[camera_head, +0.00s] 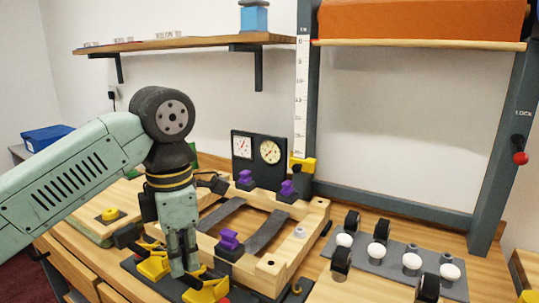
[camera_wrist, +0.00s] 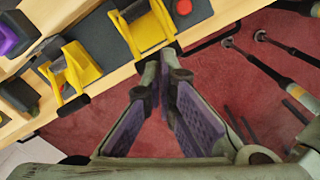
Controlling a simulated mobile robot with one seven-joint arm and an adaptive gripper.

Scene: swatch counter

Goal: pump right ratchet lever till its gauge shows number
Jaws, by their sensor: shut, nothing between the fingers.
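Two yellow levers sit on a dark base at the bench's front: the left lever (camera_head: 152,267) and the right lever (camera_head: 207,291). In the wrist view the left lever (camera_wrist: 82,68) and right lever (camera_wrist: 146,32) lie near the bench edge. My gripper (camera_head: 180,272) points down between them in the head view, fingers together and empty. In the wrist view its tips (camera_wrist: 160,60) are close to the right lever's front end; I cannot tell if they touch. Behind stand a left gauge (camera_head: 242,147) and a right gauge (camera_head: 270,151) on a black panel; their numbers are unreadable.
A wooden frame (camera_head: 318,222) with purple-topped clamps (camera_head: 229,239) stands behind the levers. A red button (camera_wrist: 183,6) is beside the right lever. A grey plate (camera_head: 378,262) with white knobs is at the right. Red floor (camera_wrist: 250,90) lies before the bench.

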